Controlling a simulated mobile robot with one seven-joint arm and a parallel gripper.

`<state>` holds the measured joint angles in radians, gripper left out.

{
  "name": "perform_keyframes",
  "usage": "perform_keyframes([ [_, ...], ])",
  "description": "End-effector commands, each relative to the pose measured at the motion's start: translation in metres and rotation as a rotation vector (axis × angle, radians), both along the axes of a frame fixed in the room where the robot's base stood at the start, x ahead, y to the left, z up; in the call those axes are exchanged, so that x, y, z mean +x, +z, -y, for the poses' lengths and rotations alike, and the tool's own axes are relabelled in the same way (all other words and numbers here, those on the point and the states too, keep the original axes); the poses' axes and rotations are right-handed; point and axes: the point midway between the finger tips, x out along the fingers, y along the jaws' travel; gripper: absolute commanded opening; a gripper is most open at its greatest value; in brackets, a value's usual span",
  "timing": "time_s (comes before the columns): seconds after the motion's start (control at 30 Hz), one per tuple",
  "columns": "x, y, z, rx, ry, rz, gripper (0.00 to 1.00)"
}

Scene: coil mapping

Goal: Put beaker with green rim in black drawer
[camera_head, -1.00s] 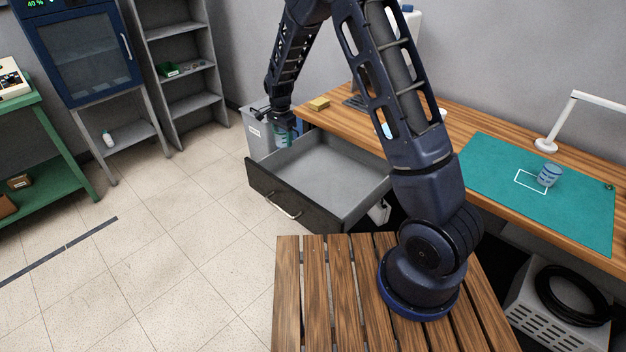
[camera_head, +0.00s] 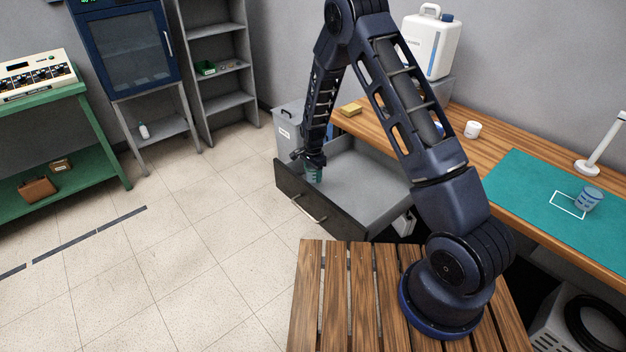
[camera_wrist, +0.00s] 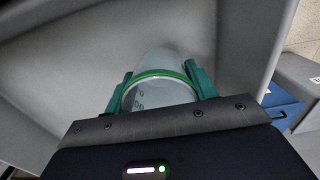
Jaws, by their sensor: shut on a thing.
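The beaker with a green rim (camera_wrist: 160,92) is held between the green fingers of my gripper (camera_wrist: 160,85) in the wrist view. In the head view the beaker (camera_head: 314,176) hangs below my gripper (camera_head: 313,165), at the front left part of the open black drawer (camera_head: 320,213). The drawer's grey interior (camera_wrist: 90,50) fills most of the wrist view behind the beaker. I cannot tell whether the beaker touches the drawer floor.
A second beaker (camera_head: 588,200) stands on the teal mat (camera_head: 520,185) on the wooden bench. A grey bin (camera_head: 290,125) stands left of the drawer. A yellow block (camera_head: 351,109) and a white jar (camera_head: 473,129) are on the bench. Most of the drawer is empty.

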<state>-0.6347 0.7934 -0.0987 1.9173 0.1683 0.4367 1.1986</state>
Motion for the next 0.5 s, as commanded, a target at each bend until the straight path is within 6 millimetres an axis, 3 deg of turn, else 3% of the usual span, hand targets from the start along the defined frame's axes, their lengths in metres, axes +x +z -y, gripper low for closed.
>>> perform_keyframes([
  [0.23, 0.0, -0.03, 0.001, -0.001, -0.001, -0.001, 0.34],
  [0.5, 0.0, -0.032, 0.001, -0.001, 0.0, -0.001, 0.34],
])
